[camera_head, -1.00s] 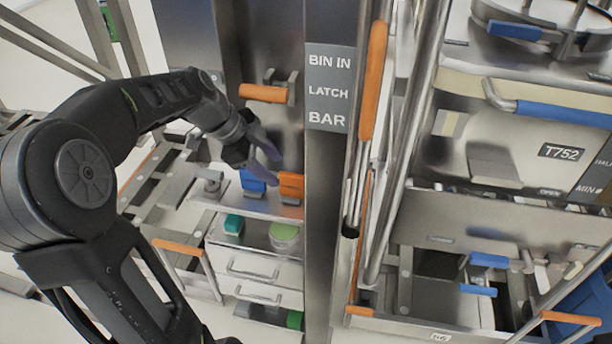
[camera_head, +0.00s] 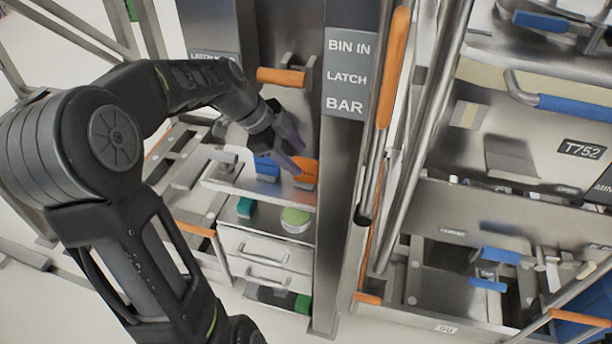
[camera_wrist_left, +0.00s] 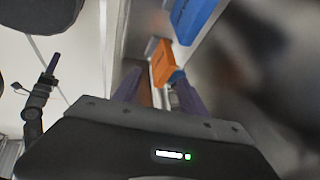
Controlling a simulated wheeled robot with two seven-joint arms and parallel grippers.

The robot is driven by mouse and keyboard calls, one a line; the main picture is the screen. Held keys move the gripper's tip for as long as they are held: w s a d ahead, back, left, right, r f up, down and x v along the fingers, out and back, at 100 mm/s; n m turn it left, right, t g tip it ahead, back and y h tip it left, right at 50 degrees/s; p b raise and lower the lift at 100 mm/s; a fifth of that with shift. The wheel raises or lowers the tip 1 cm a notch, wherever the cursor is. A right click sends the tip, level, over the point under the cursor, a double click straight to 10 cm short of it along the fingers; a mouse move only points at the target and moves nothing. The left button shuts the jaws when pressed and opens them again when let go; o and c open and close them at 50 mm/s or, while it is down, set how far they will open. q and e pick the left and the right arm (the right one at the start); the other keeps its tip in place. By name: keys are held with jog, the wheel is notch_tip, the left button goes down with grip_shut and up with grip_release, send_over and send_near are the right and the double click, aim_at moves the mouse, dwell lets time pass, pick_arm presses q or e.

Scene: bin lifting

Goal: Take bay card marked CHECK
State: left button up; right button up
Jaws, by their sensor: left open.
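On the small shelf left of the post in the head view stand an orange block-like piece (camera_head: 308,173) and a blue one (camera_head: 266,168). No CHECK marking is readable on either, so I cannot tell which is the card. My left gripper (camera_head: 294,157) is open, its purple fingers at the orange piece and partly in front of it. In the left wrist view, an orange piece (camera_wrist_left: 161,62) shows ahead, between the open fingers (camera_wrist_left: 158,88). A dark shape with a purple tip (camera_wrist_left: 48,75) at the left looks like my right gripper; its jaws are unclear.
A post with a BIN IN LATCH BAR sign (camera_head: 346,76) stands just right of the shelf. An orange handle (camera_head: 281,76) sticks out above it. Drawers (camera_head: 265,249) with a green round item (camera_head: 295,219) are below. Blue-handled bins (camera_head: 575,108) fill the right.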

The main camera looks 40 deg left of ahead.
aim_at(304, 163)
pick_arm(q)
jog(key=p+x, duration=0.1)
jog(key=x, duration=0.4)
jog(key=shift+w, duration=0.15)
jog(key=shift+c, duration=0.2)
grip_shut()
dwell(0.6)
